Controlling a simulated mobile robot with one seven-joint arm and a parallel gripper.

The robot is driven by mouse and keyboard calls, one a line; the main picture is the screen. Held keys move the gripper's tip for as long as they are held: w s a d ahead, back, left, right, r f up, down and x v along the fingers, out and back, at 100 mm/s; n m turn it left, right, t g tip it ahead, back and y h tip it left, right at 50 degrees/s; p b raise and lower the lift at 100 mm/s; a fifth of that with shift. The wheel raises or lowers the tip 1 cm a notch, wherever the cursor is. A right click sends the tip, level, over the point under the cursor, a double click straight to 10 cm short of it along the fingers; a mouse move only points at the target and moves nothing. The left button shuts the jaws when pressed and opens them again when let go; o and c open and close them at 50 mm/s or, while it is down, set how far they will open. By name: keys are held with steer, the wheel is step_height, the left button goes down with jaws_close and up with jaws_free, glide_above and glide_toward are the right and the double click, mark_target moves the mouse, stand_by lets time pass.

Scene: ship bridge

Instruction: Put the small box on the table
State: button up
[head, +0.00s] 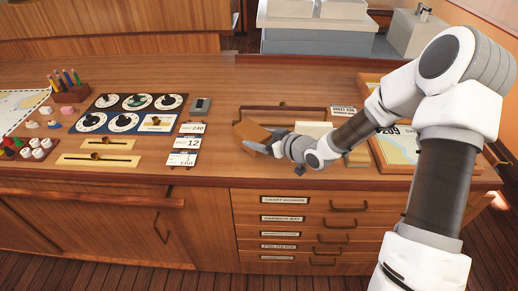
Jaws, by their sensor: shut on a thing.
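A small brown box (250,130) shows at the end of my arm, slightly tilted, over the wooden table (218,152). My gripper (256,146) is shut on the box at its lower right side. The fingers are small in view and partly run together with the box. I cannot tell whether the box touches the table or hangs just above it. A framed tray (262,108) with a pale block (313,129) in it lies right behind the gripper, partly hidden by my arm.
Left of the gripper are white number cards (188,142), a small grey device (201,105) and a dial panel (130,113). A chart (398,146) in a wooden frame lies at the right, partly behind my arm. Labelled drawers (325,235) are below. Bare tabletop shows left of the box.

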steer(key=shift+f, duration=2.05)
steer(key=shift+f, duration=0.2)
steer(key=o, duration=1.3)
steer(key=shift+o, duration=0.2)
steer(key=shift+r, duration=0.2)
steer(key=v, duration=1.2)
